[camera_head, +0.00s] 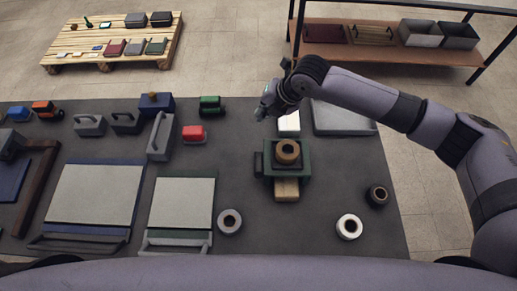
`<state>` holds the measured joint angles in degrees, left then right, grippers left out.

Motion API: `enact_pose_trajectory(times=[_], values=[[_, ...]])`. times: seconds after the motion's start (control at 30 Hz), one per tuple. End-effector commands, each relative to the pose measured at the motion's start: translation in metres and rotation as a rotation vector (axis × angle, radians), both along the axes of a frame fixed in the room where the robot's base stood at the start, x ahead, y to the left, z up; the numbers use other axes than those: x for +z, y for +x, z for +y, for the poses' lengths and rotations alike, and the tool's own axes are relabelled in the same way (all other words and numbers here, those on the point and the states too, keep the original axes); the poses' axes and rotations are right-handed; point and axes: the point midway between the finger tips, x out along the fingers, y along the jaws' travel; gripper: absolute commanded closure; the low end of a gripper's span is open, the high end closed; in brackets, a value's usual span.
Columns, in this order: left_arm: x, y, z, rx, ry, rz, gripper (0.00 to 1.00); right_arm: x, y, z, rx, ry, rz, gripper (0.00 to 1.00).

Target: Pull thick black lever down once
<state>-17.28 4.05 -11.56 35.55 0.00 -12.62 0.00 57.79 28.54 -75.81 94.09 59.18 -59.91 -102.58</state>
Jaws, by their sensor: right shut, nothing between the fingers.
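A green press-like device (305,160) stands on the dark table, with a brass-coloured ring (287,151) on its top and a light wooden block (287,190) at its near side. A small dark piece (258,164) shows at its left side; I cannot tell whether this is the thick black lever. No other lever shows clearly. My right gripper (261,113) is shut and empty, above the table's far part, beyond the device and a little to its left. It appears apart from the device. My left gripper is out of view.
A white piece (289,123) and a grey tray (343,119) lie beyond the device. Rings (349,227) lie nearer on the table. Two covered books or boards (96,193) lie left, with grey handled blocks (160,137) behind. Free table (300,235) lies in front of the device.

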Motion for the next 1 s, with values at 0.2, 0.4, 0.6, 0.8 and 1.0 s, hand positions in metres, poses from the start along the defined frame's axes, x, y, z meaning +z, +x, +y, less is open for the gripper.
enact_pose_trajectory(times=[0.2, 0.4, 0.6, 0.8, 1.0], values=[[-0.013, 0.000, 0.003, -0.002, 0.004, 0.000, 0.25, -0.017, -0.006, 0.000, 0.001, -0.001, 0.002, 1.00], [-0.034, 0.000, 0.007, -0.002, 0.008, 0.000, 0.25, -0.043, -0.016, 0.000, 0.002, -0.001, 0.002, 1.00], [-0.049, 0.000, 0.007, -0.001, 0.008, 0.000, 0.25, -0.066, -0.027, 0.000, 0.000, 0.000, 0.001, 1.00], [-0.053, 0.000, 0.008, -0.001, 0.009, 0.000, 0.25, -0.079, -0.033, 0.000, 0.000, -0.001, 0.000, 1.00], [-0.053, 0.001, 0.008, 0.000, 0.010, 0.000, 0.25, -0.080, -0.034, 0.000, 0.000, 0.000, 0.000, 1.00]])
